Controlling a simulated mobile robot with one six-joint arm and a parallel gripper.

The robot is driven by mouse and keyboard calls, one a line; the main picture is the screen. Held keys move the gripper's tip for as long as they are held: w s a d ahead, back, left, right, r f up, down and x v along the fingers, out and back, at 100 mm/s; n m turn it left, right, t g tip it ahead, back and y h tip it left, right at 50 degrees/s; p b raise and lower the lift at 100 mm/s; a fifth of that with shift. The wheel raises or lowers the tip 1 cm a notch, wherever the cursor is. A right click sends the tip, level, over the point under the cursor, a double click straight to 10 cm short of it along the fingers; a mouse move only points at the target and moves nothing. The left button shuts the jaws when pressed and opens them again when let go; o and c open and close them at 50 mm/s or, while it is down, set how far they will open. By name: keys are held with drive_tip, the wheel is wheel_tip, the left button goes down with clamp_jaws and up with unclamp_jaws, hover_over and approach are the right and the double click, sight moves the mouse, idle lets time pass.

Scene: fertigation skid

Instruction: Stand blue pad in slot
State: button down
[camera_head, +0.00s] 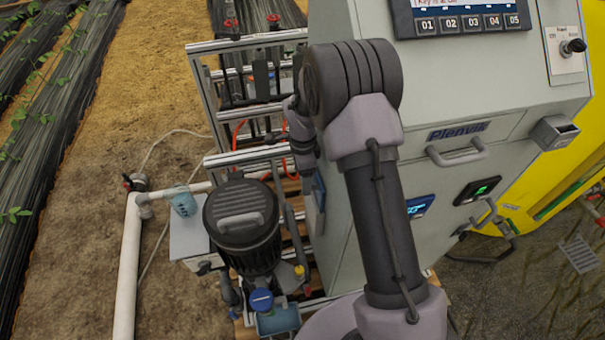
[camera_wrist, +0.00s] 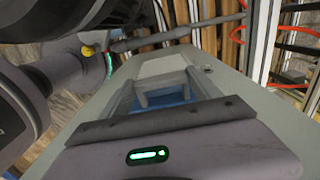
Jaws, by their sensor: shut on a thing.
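My gripper (camera_wrist: 168,92) shows in the wrist view, its dark body across the bottom and its grey fingers beyond it. It is shut on the blue pad (camera_wrist: 172,98), which shows only as a blue strip between the fingers. The grey-green side of the cabinet lies close behind them. In the head view my arm hides most of the gripper. A small blue panel with a dark edge (camera_head: 319,190) shows there at the cabinet's left side, below my wrist; I cannot tell whether it is the pad. I cannot make out the slot clearly.
The grey cabinet (camera_head: 470,95) stands at right, with a handle (camera_head: 456,155) and a keypad screen (camera_head: 462,18). A black pump motor (camera_head: 242,225) and a metal rail frame (camera_head: 246,155) stand left of it. A white pipe (camera_head: 130,260) and a light-blue cup (camera_head: 183,201) are farther left.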

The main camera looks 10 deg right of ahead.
wheel_tip(320, 180, down, 7)
drive_tip(key=b, duration=0.5)
idle(0.3)
drive_tip(key=shift+c, duration=0.2)
unclamp_jaws()
drive_tip(key=shift+r, duration=0.1)
wheel_tip(320, 180, up, 17)
drive_tip(key=p, duration=0.7)
drive_tip(key=shift+r, duration=0.1)
